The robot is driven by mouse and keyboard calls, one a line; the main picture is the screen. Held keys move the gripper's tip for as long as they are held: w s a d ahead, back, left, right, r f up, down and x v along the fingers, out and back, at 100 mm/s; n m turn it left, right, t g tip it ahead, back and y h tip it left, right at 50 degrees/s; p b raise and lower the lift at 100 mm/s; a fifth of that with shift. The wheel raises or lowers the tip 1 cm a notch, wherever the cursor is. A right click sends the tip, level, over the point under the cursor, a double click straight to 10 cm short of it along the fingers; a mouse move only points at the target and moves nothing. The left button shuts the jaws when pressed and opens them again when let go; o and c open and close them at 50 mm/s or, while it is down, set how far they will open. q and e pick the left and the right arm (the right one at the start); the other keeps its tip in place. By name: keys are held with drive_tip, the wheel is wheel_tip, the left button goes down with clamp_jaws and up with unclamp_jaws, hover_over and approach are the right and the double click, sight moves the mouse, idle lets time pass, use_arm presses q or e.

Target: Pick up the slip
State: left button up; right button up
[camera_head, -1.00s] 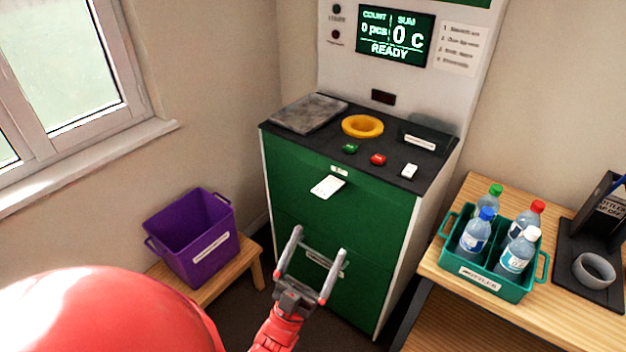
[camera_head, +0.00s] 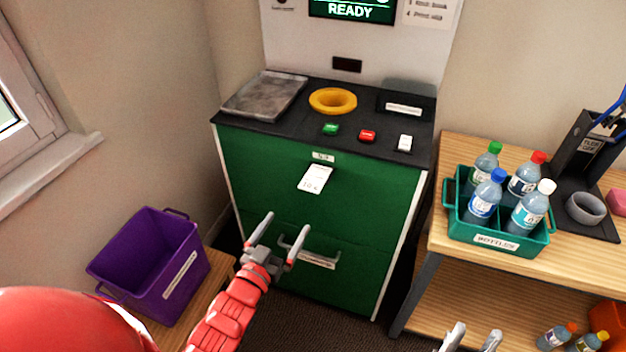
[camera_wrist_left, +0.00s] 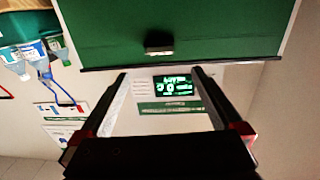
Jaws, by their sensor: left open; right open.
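The slip (camera_head: 314,179) is a small white paper with faint print. It sticks out from a slot in the green front of the counting machine (camera_head: 360,208), under a small label. My left gripper (camera_head: 286,222) is open and empty, in front of the machine, lower in the picture than the slip and apart from it. The left wrist view looks up the green front between the open fingers (camera_wrist_left: 160,73); a small pale and dark piece (camera_wrist_left: 158,50) there cannot be told for sure. My right gripper (camera_head: 476,330) is open at the bottom edge, only its fingertips showing.
A purple crate (camera_head: 130,262) stands on a low bench at left. A teal bottle carrier (camera_head: 495,241) with several bottles stands on the wooden table (camera_head: 575,285) at right. The machine top holds a yellow ring (camera_head: 333,101), buttons and a grey plate (camera_head: 264,95).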

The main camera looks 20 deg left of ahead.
sight(308, 190)
use_arm(q)
drive_tip(key=w, duration=0.4)
drive_tip(key=w+d+p, duration=0.1)
drive_tip(key=w, duration=0.3)
drive_tip(key=w+p, duration=0.1)
drive_tip(key=w, duration=0.4)
drive_tip(key=shift+d+r, duration=0.15)
drive_tip(key=shift+w, duration=0.25)
drive_tip(key=c, duration=0.9)
